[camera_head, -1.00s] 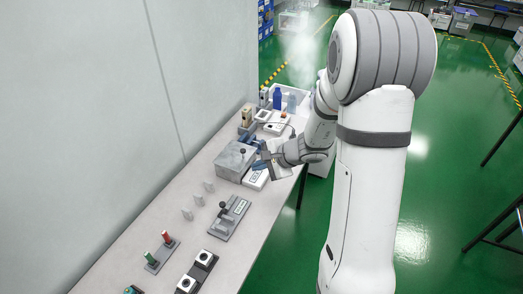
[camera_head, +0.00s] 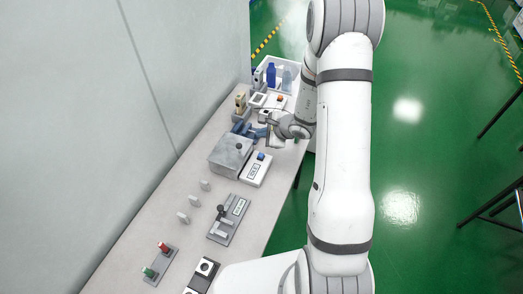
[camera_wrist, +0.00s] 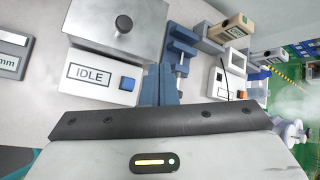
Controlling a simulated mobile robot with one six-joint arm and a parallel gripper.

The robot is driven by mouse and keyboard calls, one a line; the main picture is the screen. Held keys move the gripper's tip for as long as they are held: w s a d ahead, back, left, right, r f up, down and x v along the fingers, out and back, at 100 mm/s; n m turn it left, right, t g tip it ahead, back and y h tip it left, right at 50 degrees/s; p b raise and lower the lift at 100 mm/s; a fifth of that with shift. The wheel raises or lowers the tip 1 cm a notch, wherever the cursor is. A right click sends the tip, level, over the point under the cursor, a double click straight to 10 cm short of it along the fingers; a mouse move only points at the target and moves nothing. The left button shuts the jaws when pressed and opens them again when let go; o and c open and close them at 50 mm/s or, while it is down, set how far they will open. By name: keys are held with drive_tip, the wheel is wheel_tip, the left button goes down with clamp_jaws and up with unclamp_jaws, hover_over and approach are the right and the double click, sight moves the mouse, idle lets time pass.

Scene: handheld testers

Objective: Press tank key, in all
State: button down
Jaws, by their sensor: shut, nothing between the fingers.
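A grey tank box (camera_head: 229,157) with a round black knob on its lid stands on the bench; it also shows in the wrist view (camera_wrist: 95,22). In front of it is a white panel (camera_wrist: 73,94) with a display reading IDLE (camera_wrist: 88,75) and a blue square key (camera_wrist: 127,83). In the head view the blue key (camera_head: 261,156) is uncovered. My gripper (camera_head: 258,132) is shut and empty, beyond the panel and apart from the key. Its blue fingers (camera_wrist: 160,76) show just right of the key in the wrist view.
A blue clamp-like thing (camera_wrist: 182,47) stands beside the tank. Further back are a white device with an orange key (camera_head: 280,98) and a tray of bottles (camera_head: 293,68). Nearer are a lever plate (camera_head: 229,218) and a red and green handled plate (camera_head: 157,262).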

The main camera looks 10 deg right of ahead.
drive_tip(key=b, duration=0.4)
hover_over(261, 156)
drive_tip(key=f, duration=0.5)
drive_tip(key=d+f, duration=0.1)
drive_tip(key=f, duration=0.1)
drive_tip(key=shift+s+f, duration=0.1)
drive_tip(key=shift+f, duration=0.25)
drive_tip(key=shift+a+f+b, duration=0.1)
drive_tip(key=shift+f+b, duration=0.5)
drive_tip(key=shift+s, duration=0.1)
idle(0.8)
drive_tip(key=shift+f+b, duration=0.95)
drive_tip(key=shift+b, duration=0.8)
idle(0.6)
drive_tip(key=shift+r, duration=0.1)
drive_tip(key=shift+r+p, duration=0.3)
drive_tip(key=shift+r, duration=0.6)
drive_tip(key=shift+r, duration=0.1)
